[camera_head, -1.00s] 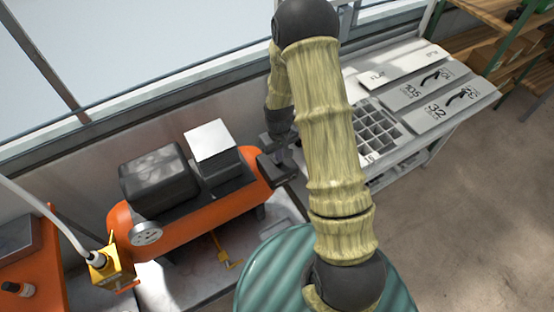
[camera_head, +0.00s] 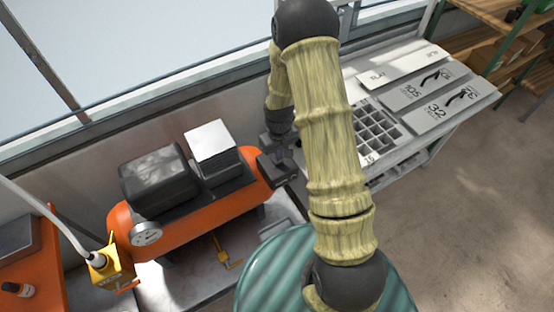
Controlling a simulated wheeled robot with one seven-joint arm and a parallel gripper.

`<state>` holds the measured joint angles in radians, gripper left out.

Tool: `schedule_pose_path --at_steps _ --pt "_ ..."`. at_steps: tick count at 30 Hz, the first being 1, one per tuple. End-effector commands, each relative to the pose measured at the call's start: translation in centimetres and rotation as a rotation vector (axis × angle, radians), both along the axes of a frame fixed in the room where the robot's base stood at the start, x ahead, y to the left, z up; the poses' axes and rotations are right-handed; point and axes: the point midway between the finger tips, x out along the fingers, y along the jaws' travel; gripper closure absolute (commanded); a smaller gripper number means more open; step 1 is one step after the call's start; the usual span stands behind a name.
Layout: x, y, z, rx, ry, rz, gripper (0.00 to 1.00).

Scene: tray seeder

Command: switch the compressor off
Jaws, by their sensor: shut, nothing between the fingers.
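The orange compressor (camera_head: 188,228) stands at the left with a dark motor block (camera_head: 158,180) and a box with a light top (camera_head: 211,148) on it. A round gauge (camera_head: 147,233) sits on its near left end. My gripper (camera_head: 283,166) is at the right end of the compressor, just beside the box. It is shut and seems empty. My arm partly hides it, and I cannot tell whether it touches the compressor. I cannot make out a switch.
A grey table (camera_head: 448,130) with marked plates and a compartment tray (camera_head: 376,130) stands to the right. A yellow valve handle (camera_head: 228,254) hangs below the compressor. A yellow box (camera_head: 109,268) with a hose is at the left. A green ribbed drum top (camera_head: 270,275) is in front.

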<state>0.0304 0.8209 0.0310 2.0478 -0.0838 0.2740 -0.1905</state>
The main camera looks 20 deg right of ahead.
Motion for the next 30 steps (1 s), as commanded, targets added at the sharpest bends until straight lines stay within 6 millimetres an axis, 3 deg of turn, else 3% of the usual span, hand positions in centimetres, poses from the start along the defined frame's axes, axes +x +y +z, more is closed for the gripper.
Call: schedule_pose_path --at_steps 30 --pt "0.0 0.0 -0.6 0.0 0.0 0.0 1.0"
